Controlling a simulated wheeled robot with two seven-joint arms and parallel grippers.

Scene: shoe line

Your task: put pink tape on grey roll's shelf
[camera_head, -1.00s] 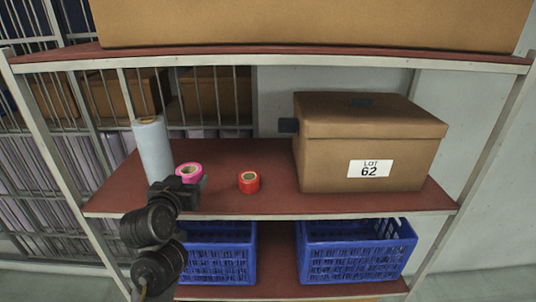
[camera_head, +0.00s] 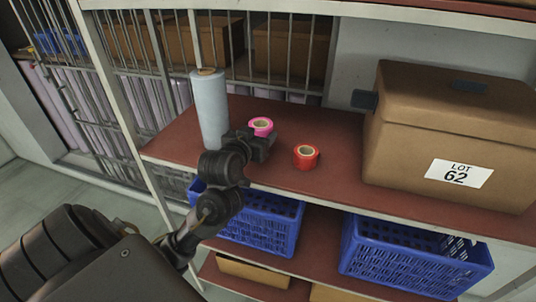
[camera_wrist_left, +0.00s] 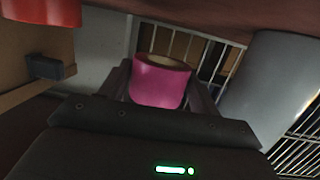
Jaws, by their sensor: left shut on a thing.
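The pink tape (camera_head: 261,127) is at the middle shelf (camera_head: 290,178), just right of the upright grey roll (camera_head: 210,110). My left gripper (camera_head: 262,140) is shut on the pink tape; I cannot tell whether the tape touches the shelf board. In the left wrist view the pink tape (camera_wrist_left: 162,82) sits between the fingers (camera_wrist_left: 160,88), and the grey roll (camera_wrist_left: 268,85) is to the right, apart from it. My right gripper is not in view.
A red tape (camera_head: 306,157) stands on the same shelf, right of the pink one. A brown box (camera_head: 425,135) labelled LOT 62 fills the shelf's right part. Blue crates (camera_head: 250,218) are on the shelf below. Metal bars (camera_head: 240,60) run behind.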

